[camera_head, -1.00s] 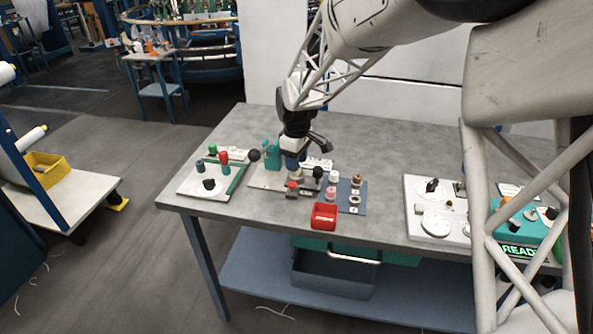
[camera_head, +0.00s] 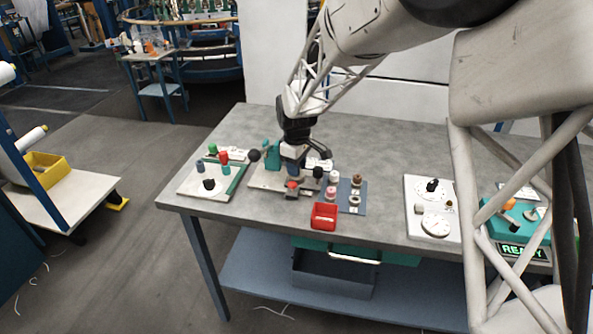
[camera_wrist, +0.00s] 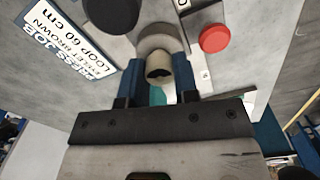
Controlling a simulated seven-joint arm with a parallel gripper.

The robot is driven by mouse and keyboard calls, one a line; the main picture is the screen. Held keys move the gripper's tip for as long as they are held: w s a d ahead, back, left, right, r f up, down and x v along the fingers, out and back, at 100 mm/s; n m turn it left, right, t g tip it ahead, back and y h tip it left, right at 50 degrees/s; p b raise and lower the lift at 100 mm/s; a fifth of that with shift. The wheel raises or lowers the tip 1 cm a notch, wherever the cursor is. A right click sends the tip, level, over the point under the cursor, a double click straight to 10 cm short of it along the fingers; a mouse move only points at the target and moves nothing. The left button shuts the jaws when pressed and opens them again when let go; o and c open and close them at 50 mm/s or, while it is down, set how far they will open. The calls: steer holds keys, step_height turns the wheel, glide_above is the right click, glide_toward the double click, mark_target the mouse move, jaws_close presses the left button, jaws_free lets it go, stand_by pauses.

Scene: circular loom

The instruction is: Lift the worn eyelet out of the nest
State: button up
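In the wrist view a small cream, ring-topped piece (camera_wrist: 158,68), which looks like the worn eyelet, sits at a round grey seat (camera_wrist: 163,38), seemingly the nest. My gripper (camera_wrist: 159,72) has one blue finger on each side of it, pointing down at the seat. The fingers are close to the piece, but whether they touch it cannot be told. In the head view my gripper (camera_head: 292,168) is low over the grey press plate (camera_head: 262,180) and hides the eyelet and nest.
A red button (camera_wrist: 214,38) and a black knob (camera_wrist: 110,12) stand close to the fingers, beside a job label (camera_wrist: 62,40). A red bin (camera_head: 324,215) and a blue mat (camera_head: 351,196) with small parts lie to the right. The table behind is clear.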

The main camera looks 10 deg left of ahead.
steer(key=shift+c, duration=0.6)
steer(key=shift+r, duration=0.15)
steer(key=shift+r, duration=1.45)
steer(key=shift+s+d+r, duration=0.1)
steer(key=shift+s+r, duration=0.15)
steer(key=s+d, duration=0.3)
steer(key=s, duration=0.4)
steer(key=s+d+r, duration=0.1)
steer(key=s+d, duration=0.3)
steer(key=s, duration=0.2)
steer(key=shift+s+r, duration=0.15)
steer(key=shift+s, duration=0.2)
steer(key=o, duration=0.3)
jaws_close()
